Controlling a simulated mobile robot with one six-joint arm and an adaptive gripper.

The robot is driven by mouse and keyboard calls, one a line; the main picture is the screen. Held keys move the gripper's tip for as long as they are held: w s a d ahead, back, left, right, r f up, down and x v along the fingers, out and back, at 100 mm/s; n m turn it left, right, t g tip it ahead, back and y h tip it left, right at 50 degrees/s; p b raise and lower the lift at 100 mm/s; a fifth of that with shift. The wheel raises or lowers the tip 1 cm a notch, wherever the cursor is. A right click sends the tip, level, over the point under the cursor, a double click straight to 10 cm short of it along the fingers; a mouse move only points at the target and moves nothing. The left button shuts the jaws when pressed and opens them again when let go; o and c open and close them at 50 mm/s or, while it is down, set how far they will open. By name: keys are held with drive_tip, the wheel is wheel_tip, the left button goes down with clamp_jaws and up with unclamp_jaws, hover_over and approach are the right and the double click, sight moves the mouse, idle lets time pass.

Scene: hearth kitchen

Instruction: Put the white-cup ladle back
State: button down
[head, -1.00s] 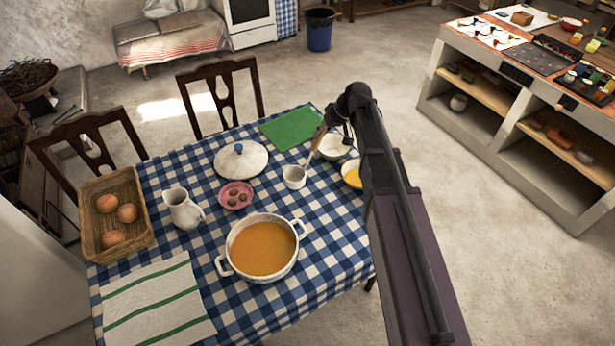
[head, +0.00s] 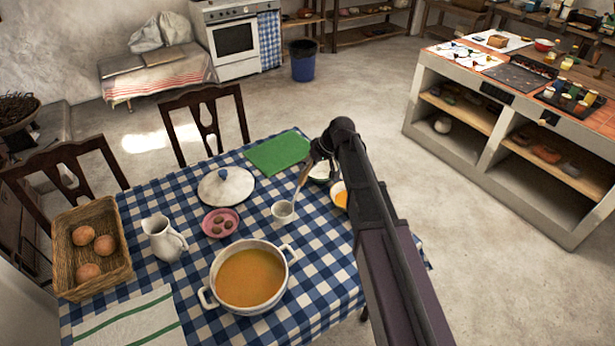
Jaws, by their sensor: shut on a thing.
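The white-cup ladle (head: 283,212) has a small white cup and a thin handle that slants up to the right. My gripper (head: 311,168) is shut on the upper part of this handle. The cup hangs over or rests on the blue checked tablecloth (head: 320,270), right of the pink dish (head: 220,223); I cannot tell whether it touches. My arm partly hides the gripper and the bowls behind it. A white pot (head: 248,276) of orange soup stands uncovered in front of the cup. Its white lid (head: 226,187) with a blue knob lies behind the pink dish.
A white bowl (head: 319,174) and a bowl with yellow contents (head: 340,198) stand close to my gripper. A white jug (head: 164,240) and a bread basket (head: 66,282) stand left. Chairs border the table's far side.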

drive_tip(key=shift+f+b, duration=1.9)
drive_tip(key=shift+f, duration=0.1)
drive_tip(key=c, duration=0.5)
unclamp_jaws()
drive_tip(key=shift+c, duration=0.2)
drive_tip(key=shift+r, duration=0.2)
drive_tip(key=p+v, duration=0.3)
drive_tip(key=shift+r, duration=0.1)
drive_tip(key=w+p+v, duration=0.1)
drive_tip(key=p+v, duration=0.6)
drive_tip(key=v, duration=0.1)
drive_tip(key=shift+s+d+r, duration=0.25)
drive_tip(key=shift+s+r, duration=0.05)
drive_tip(key=shift+s, duration=0.25)
